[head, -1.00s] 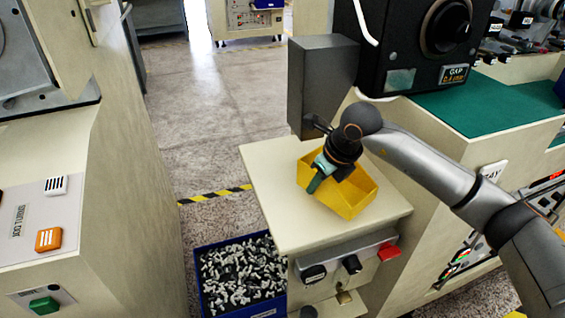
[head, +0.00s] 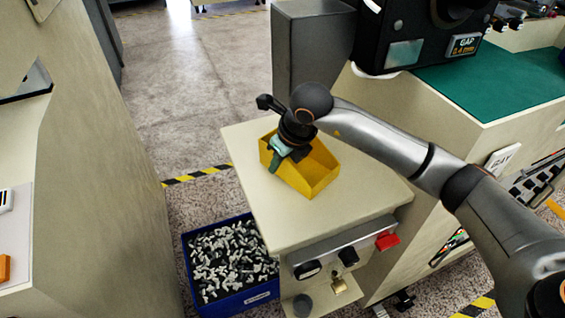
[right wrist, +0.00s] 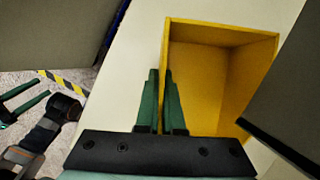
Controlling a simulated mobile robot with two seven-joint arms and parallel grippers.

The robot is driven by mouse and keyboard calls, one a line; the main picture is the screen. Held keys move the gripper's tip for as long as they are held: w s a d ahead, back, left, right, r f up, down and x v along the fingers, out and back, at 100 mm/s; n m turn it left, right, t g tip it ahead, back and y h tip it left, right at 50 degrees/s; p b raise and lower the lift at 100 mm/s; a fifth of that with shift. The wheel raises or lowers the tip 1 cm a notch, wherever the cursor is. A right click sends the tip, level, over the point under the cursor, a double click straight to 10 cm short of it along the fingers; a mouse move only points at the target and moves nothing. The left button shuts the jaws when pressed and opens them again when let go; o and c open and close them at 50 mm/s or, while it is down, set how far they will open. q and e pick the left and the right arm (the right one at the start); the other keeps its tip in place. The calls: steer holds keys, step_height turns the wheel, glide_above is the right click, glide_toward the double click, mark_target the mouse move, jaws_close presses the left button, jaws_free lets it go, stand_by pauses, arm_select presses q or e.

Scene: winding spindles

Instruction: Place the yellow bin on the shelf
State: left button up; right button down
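The yellow bin (head: 318,174) is on or just above the beige machine top (head: 365,200); I cannot tell whether it touches. It is open at the top and looks empty. My right gripper (head: 277,157) is at the bin's left wall. In the right wrist view its green fingers (right wrist: 162,100) are close together with the wall of the bin (right wrist: 222,85) between them. My left gripper (right wrist: 24,100) shows at the left of the right wrist view, its green fingers apart and empty. It is outside the head view. I cannot identify a shelf.
A grey upright box (head: 310,50) and a black machine head (head: 420,35) stand behind the top. A blue crate of metal parts (head: 190,262) is on the floor left of it. Knobs and a red switch (head: 387,241) line the front. A beige machine (head: 95,160) stands left.

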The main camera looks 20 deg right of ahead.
steer(key=shift+f, duration=0.35)
steer(key=c, duration=1)
jaws_free()
steer(key=shift+c, duration=0.2)
